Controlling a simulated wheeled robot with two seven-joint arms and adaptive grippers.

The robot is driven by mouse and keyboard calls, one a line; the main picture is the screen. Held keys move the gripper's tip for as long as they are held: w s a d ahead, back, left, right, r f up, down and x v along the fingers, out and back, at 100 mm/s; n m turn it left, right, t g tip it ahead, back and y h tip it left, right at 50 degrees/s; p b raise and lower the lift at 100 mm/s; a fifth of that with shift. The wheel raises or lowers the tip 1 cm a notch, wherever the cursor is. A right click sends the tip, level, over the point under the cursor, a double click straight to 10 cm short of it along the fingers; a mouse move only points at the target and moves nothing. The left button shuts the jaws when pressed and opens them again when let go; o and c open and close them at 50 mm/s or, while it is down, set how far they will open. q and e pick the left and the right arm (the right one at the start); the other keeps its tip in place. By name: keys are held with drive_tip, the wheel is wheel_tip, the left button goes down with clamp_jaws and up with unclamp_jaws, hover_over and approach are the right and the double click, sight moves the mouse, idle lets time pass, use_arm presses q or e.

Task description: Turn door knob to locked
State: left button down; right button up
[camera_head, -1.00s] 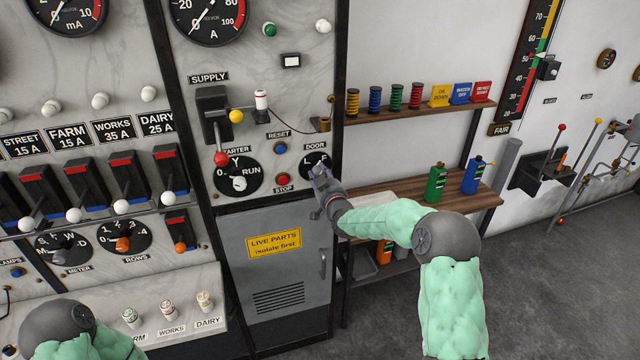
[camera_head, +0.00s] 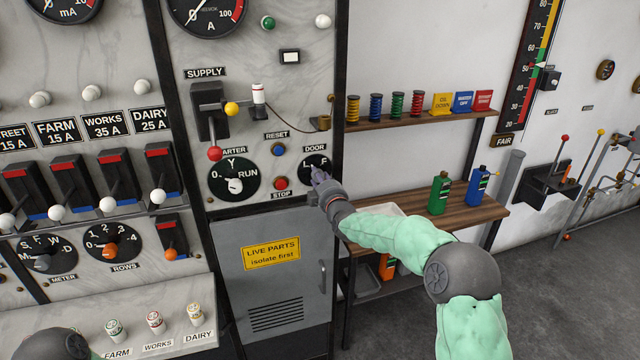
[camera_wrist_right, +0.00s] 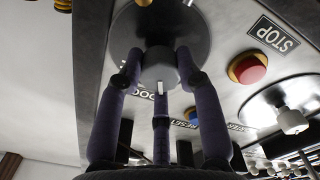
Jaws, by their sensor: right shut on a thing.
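The door knob's black dial (camera_head: 315,167) is on the marble panel under the DOOR label, with the letters L and F partly showing. My right gripper (camera_head: 318,178) is at this dial and covers its lower part. In the right wrist view the grey door knob (camera_wrist_right: 159,66) has a white pointer mark, and the fingers of my right gripper (camera_wrist_right: 158,80) are closed around it. The dial plate (camera_wrist_right: 190,30) shows behind the knob. Which letter the pointer meets cannot be told. My left arm shows only as a piece at the bottom left; its gripper is out of view.
The red STOP button (camera_head: 281,183) and blue RESET button (camera_head: 278,149) are just left of the dial. The starter dial (camera_head: 234,180) is further left. The grey cabinet door (camera_head: 275,265) is below. A wooden shelf (camera_head: 470,215) with bottles stands to the right.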

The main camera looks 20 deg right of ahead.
drive_tip(key=shift+r+n+b, duration=0.2)
drive_tip(key=shift+n+b, duration=0.1)
drive_tip(key=shift+n, duration=1.5)
drive_tip(key=shift+a, duration=0.1)
drive_tip(key=o, duration=1.2)
drive_tip(key=shift+a+f, duration=0.1)
drive_tip(key=shift+c, duration=0.2)
drive_tip(key=shift+f, duration=0.1)
drive_tip(key=s, duration=1.2)
drive_tip(key=shift+d, duration=0.25)
